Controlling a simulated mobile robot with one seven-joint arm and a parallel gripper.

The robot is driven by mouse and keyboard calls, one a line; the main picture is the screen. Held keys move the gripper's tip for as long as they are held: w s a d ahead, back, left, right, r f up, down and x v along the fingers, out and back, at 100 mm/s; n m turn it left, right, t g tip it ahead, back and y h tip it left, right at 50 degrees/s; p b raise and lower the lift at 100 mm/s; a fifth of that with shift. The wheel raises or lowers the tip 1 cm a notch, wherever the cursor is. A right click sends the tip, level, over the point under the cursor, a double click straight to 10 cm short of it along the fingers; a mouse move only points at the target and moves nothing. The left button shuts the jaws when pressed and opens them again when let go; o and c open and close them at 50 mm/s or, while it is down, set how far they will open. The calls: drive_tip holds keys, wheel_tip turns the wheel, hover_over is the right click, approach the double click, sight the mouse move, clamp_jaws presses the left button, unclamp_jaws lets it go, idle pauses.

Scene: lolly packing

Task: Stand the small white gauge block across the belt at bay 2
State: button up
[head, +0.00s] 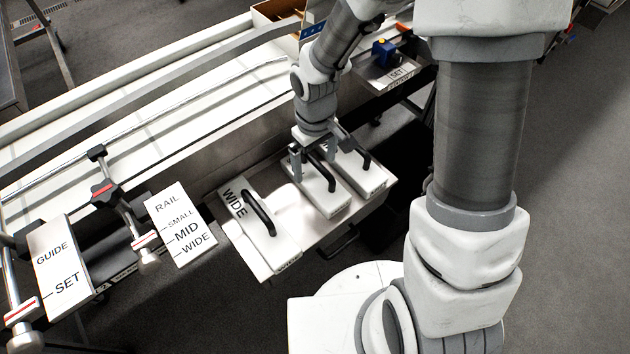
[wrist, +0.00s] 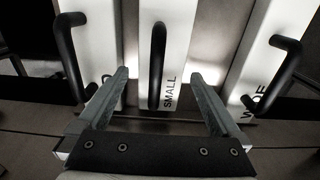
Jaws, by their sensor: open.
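The small white gauge block (head: 322,192) is the middle of three handled blocks on a white shelf beside the belt. In the wrist view the small block (wrist: 151,82) carries the word SMALL and a black bar handle. My gripper (head: 313,158) is over this block; in the wrist view my open gripper (wrist: 159,76) has one finger on each side of the handle, with gaps to it. The belt (head: 150,122) runs behind the shelf. A label that looks like a 2 (head: 102,287) shows on the front edge at the left; the bay's exact extent is unclear.
The wide block (head: 270,238) stands left of the small block, and another handled block (head: 362,178) stands close on its right. A RAIL card (head: 180,222), a GUIDE card (head: 58,268) and clamp posts with red-marked knobs (head: 103,193) line the belt's near side.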

sight(315, 177)
wheel_tip(315, 177, down, 5)
drive_tip(key=b, duration=0.2)
drive_tip(key=shift+s+f+b, duration=0.15)
drive_tip(key=shift+f+b, duration=0.05)
drive_tip(key=shift+b, duration=0.1)
drive_tip(key=shift+r, duration=0.15)
clamp_jaws()
